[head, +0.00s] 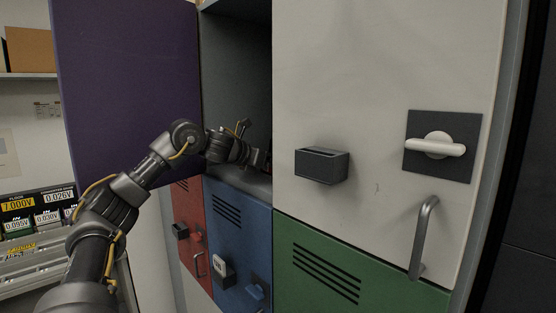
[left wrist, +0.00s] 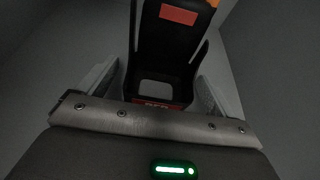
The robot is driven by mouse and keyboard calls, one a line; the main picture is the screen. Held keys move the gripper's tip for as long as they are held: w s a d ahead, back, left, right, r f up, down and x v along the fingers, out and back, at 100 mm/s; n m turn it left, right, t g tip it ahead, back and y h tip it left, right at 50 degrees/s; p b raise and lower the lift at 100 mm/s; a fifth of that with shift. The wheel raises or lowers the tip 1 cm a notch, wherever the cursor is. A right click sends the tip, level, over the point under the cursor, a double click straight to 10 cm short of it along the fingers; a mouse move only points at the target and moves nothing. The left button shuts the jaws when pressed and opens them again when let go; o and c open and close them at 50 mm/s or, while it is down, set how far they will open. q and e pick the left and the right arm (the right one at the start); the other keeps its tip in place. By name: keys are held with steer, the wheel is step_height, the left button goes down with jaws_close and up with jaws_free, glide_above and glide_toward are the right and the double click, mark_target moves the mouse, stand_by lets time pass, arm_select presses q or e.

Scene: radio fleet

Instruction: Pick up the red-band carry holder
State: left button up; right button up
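The carry holder (left wrist: 165,58) is black with an open frame, a red patch near its top and a red lettered band (left wrist: 158,104) low down. It shows in the left wrist view, upright in the picture, inside a dim grey compartment. My left gripper (left wrist: 160,92) is open, with one pale finger on each side of the holder's lower part. Whether the fingers touch it is hard to tell. In the head view my left gripper (head: 255,157) reaches into the open upper locker, and the holder cannot be made out there. My right gripper is not in view.
The locker's purple door (head: 125,90) stands open on the left, behind my left arm. A closed white door (head: 370,60) with a black box and a lever handle is on the right. Blue (head: 235,225), red and green (head: 380,285) doors are below.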

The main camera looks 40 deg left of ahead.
arm_select(q)
steer(key=shift+w, duration=0.15)
steer(key=c, duration=0.9)
steer(key=shift+c, duration=0.2)
steer(key=shift+r, duration=0.4)
step_height(320, 180, up, 2)
steer(key=shift+d+r, duration=0.1)
steer(key=shift+r, duration=0.05)
steer(key=w+r+p+v, duration=0.1)
steer(key=r+p+v, duration=0.2)
steer(key=v, duration=1.3)
steer(key=shift+r, duration=0.5)
steer(key=shift+s+d, duration=0.1)
steer(key=shift+s, duration=0.05)
